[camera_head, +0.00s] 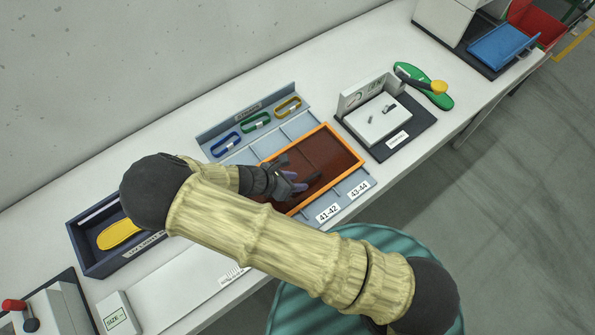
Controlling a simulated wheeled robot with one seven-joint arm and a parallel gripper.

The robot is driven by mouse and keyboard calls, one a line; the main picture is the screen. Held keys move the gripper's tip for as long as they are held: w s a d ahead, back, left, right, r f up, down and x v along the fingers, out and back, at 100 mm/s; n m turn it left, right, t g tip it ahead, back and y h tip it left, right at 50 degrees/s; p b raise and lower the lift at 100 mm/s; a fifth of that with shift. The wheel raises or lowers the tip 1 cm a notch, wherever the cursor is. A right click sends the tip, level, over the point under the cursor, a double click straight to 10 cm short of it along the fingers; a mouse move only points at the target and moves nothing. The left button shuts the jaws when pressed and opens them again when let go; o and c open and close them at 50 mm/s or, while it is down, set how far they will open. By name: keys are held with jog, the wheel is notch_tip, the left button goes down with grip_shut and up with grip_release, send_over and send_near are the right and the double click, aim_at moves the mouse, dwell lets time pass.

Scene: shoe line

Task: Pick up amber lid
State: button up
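The amber lid (336,155) is a see-through brown panel with an orange rim. It appears to lie flat over part of a blue-grey sorting tray (355,181) with labels 41-42 and 43-44 on its front edge. My gripper (299,178) is over the left part of the lid, and my arm comes in from the lower right. The fingers are small and dark against the lid. I cannot tell their gap, or whether they touch it. My arm and gripper hide the lid's left side.
Blue, green and yellow loops (257,122) lie along the tray's back. A dark box (87,262) with a yellow insole is at left. A scale (376,122) and a green sole (432,97) are at right. A teal round surface (402,238) is below the table.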

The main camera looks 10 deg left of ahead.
aim_at(297, 171)
jog(key=shift+p+x, duration=0.65)
jog(key=shift+x, duration=1.05)
jog(key=shift+s, duration=0.1)
jog(key=shift+c, duration=0.5)
grip_shut()
